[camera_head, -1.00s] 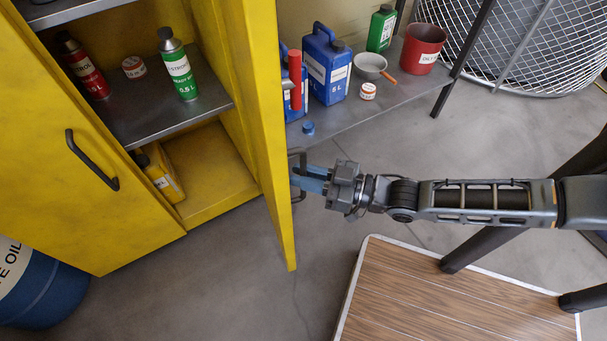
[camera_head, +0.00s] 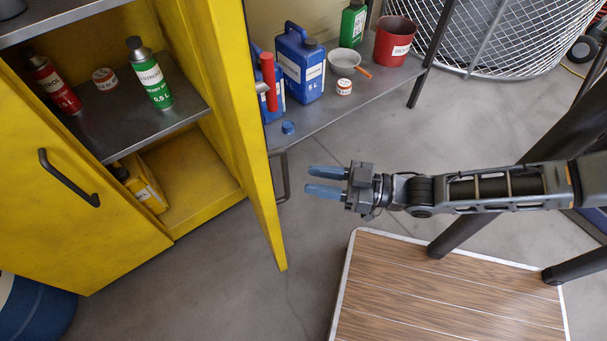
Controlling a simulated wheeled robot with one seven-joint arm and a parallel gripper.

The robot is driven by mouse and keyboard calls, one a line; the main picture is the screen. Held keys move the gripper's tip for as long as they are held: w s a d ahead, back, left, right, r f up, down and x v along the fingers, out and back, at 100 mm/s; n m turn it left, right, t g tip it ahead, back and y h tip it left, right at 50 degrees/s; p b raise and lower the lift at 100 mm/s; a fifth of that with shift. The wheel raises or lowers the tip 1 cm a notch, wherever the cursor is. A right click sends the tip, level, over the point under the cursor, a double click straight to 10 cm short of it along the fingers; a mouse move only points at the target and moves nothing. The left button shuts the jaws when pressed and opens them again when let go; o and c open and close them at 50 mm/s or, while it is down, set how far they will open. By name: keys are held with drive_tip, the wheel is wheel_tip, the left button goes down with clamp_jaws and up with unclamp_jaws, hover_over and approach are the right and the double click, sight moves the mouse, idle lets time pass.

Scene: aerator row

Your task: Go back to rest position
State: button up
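My gripper (camera_head: 312,181) is open and empty, with its two blue fingers pointing left. It hangs above the floor, to the right of the yellow cabinet's open right door (camera_head: 240,130) and clear of that door's dark handle (camera_head: 280,176). My arm stretches in from the right edge. The cabinet's left door (camera_head: 85,205) also carries a dark handle (camera_head: 68,178). Inside, a red bottle (camera_head: 54,84), a small white-and-red tin (camera_head: 104,78) and a green bottle (camera_head: 150,75) stand on the shelf. A yellow bottle (camera_head: 143,187) sits at the bottom.
A metal shelf (camera_head: 330,112) behind the door holds blue jugs (camera_head: 301,68), a bowl (camera_head: 343,62), a red bucket (camera_head: 395,42) and a green bottle (camera_head: 353,24). A wood-topped platform (camera_head: 440,290) is below my arm, dark legs (camera_head: 490,195) at right. A blue drum (camera_head: 35,310) stands lower left.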

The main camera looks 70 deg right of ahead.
drive_tip(key=shift+s, duration=0.3)
idle(0.4)
drive_tip(key=s+a+r+g+h, duration=0.1)
drive_tip(key=s+a+r+g, duration=0.35)
drive_tip(key=a+r, duration=1)
wheel_tip(320, 180, up, 16)
drive_tip(key=s+m+t+p, duration=0.1)
drive_tip(key=p, duration=1.4)
drive_tip(key=shift+s+a+h+p, duration=0.25)
drive_tip(key=shift+a+h+p, duration=0.05)
drive_tip(key=shift+a+p, duration=0.1)
